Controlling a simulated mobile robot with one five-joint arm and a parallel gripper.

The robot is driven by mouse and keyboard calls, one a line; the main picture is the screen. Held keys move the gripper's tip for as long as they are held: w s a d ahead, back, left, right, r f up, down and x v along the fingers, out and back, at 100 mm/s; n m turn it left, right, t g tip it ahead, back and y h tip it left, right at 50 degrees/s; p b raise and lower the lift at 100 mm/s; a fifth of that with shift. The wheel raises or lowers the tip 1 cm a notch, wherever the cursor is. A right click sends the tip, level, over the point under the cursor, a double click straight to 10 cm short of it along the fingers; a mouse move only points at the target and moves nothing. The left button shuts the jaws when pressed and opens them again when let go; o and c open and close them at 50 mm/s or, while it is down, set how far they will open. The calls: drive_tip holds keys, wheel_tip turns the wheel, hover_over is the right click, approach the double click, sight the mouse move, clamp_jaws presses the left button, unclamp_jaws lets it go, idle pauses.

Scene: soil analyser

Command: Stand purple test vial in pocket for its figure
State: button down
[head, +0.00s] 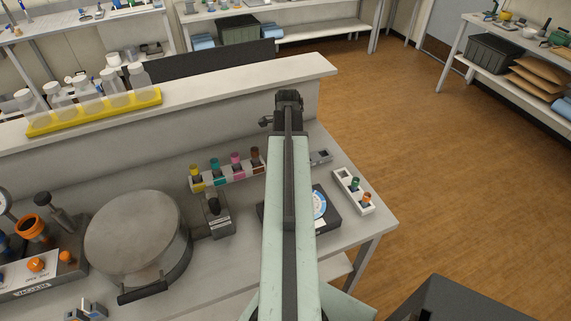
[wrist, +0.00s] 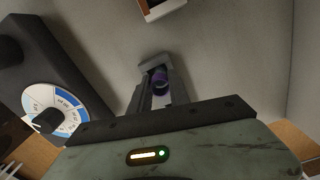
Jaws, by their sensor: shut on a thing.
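In the wrist view my gripper (wrist: 157,90) is shut on the purple test vial (wrist: 160,77). The vial's round purple top shows between the fingers; its lower part is hidden. In the head view my arm hides the gripper and the vial. A pale rack (head: 209,182) at the back holds yellow, teal, pink and brown vials. No figures on pockets are legible.
A dark instrument with a blue-and-white dial (head: 320,205) stands partly under my arm; its dial also shows in the wrist view (wrist: 62,103). A small grey holder (head: 320,157) lies near the back. A round metal vessel (head: 137,235) stands left. The raised ledge (head: 220,98) bounds the bench behind.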

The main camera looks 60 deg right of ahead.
drive_tip(key=c, duration=1.2)
unclamp_jaws()
drive_tip(key=shift+c, duration=0.2)
wheel_tip(320, 180, up, 12)
drive_tip(key=p, duration=1.2)
drive_tip(key=shift+r, duration=0.15)
